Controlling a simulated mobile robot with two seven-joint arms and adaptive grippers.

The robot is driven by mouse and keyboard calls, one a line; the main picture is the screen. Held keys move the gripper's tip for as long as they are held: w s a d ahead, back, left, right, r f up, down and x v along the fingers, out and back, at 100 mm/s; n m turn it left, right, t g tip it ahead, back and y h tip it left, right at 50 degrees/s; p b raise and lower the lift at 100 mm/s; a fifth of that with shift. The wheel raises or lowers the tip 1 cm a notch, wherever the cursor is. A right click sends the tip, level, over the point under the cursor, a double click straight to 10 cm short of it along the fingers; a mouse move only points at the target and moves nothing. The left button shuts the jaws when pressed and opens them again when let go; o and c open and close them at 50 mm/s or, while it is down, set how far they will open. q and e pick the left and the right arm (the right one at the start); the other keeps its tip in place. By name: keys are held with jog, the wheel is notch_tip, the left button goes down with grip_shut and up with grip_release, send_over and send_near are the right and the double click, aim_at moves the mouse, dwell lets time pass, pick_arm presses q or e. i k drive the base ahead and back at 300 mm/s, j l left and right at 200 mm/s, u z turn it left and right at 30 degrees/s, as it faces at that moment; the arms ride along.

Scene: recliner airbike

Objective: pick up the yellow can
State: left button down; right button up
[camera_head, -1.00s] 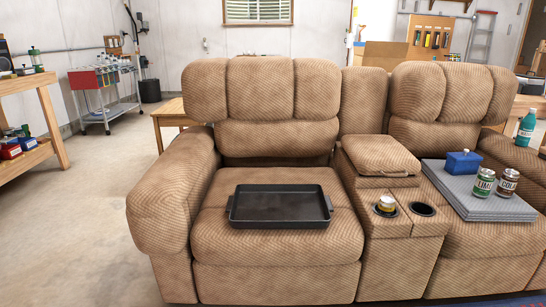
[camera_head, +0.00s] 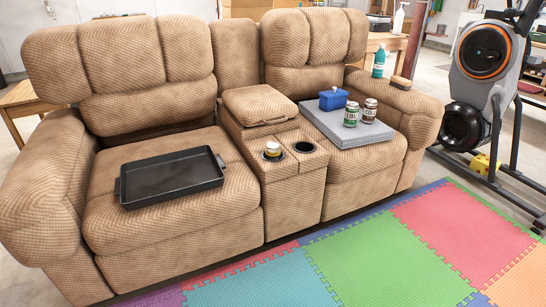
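No plainly yellow can shows. A small can with a gold-yellow band and pale top (camera_head: 272,149) sits in the left cup holder of the sofa console (camera_head: 283,185); its lower part is hidden in the holder. A green labelled can (camera_head: 351,114) and a dark brown labelled can (camera_head: 369,112) stand upright side by side on a grey folded cloth or pad (camera_head: 345,128) on the right seat. Neither of my grippers is in view.
A black tray (camera_head: 172,182) lies on the left seat. A blue box (camera_head: 333,99) is on the grey pad. A teal bottle (camera_head: 379,64) and a brush (camera_head: 401,82) are on the right armrest. An exercise bike (camera_head: 484,100) stands right. Coloured foam mats (camera_head: 390,260) cover the clear front floor.

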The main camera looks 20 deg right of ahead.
aim_at(273, 149)
jog(key=i+l, duration=0.15)
jog(key=l, duration=0.2)
jog(key=i+l, duration=0.15)
jog(key=l, duration=0.25)
jog(key=i+l, duration=0.15)
jog(key=l, duration=0.2)
jog(key=i+l, duration=0.15)
jog(key=l, duration=0.25)
jog(key=i+l, duration=0.15)
jog(key=l, duration=0.2)
jog(key=i+l, duration=0.15)
jog(key=l, duration=0.25)
